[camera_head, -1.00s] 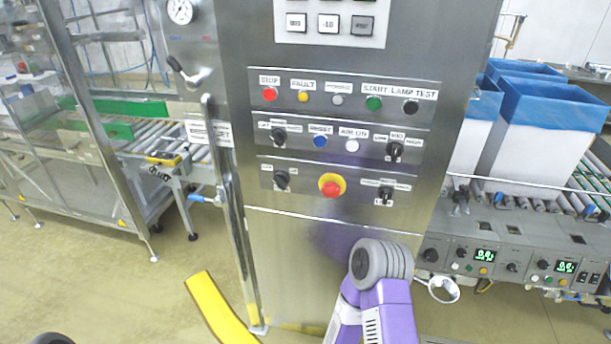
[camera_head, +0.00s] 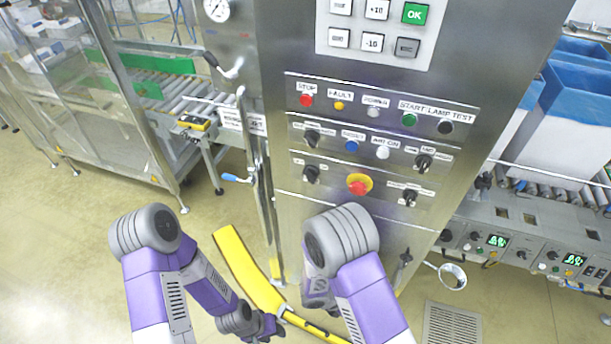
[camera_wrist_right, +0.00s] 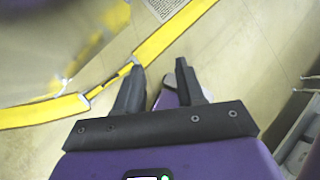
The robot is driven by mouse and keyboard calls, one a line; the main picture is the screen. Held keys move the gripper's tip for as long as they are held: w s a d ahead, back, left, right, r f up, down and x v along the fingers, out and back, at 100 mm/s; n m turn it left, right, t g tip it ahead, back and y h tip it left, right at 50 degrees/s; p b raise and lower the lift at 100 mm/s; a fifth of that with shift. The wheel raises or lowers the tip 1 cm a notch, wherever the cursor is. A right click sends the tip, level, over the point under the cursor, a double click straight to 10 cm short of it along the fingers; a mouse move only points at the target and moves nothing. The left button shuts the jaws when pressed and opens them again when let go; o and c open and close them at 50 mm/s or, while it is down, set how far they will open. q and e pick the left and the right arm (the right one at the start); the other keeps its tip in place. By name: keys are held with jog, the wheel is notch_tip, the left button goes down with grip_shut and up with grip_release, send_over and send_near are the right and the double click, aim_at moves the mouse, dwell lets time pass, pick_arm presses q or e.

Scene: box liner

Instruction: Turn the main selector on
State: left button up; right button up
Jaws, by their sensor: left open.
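The steel control panel (camera_head: 290,220) stands in the middle of the head view. Its black selector knobs are at the middle-row left (camera_head: 312,137), middle-row right (camera_head: 423,161), lower-row left (camera_head: 311,174) and lower-row right (camera_head: 409,197). Their small labels are mostly too blurred to read, so I cannot tell which is the main selector. My left gripper (camera_head: 276,326) is low at the bottom, well below the knobs, open and touching none. My right gripper (camera_wrist_right: 160,92) is open and empty in the wrist view, with floor beyond it.
A red emergency button (camera_head: 358,187) with a yellow collar sits between the lower knobs. Coloured buttons, including a green one (camera_head: 409,120), line the upper row. A roller conveyor (camera_head: 190,105) is at left, blue-lined boxes (camera_head: 575,95) at right. Yellow floor marking (camera_head: 245,265) runs below.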

jog(key=w+a+r+n+t+h+p, duration=0.1)
jog(key=w+a+r+n+t+p, duration=0.15)
jog(key=w+r+n+t, duration=0.4)
jog(key=n+t+y+p, duration=0.3)
jog(key=n+t+p, duration=0.1)
jog(key=n+t, duration=0.55)
send_near(306, 177)
jog(key=w+m, duration=0.1)
jog(key=w, duration=0.1)
pick_arm(q)
notch_tip(306, 177, up, 9)
jog(key=shift+p, duration=0.35)
pick_arm(e)
jog(key=x, duration=0.6)
jog(key=shift+w+d, duration=0.15)
jog(key=shift+d, duration=0.25)
jog(key=shift+c, duration=0.3)
grip_shut()
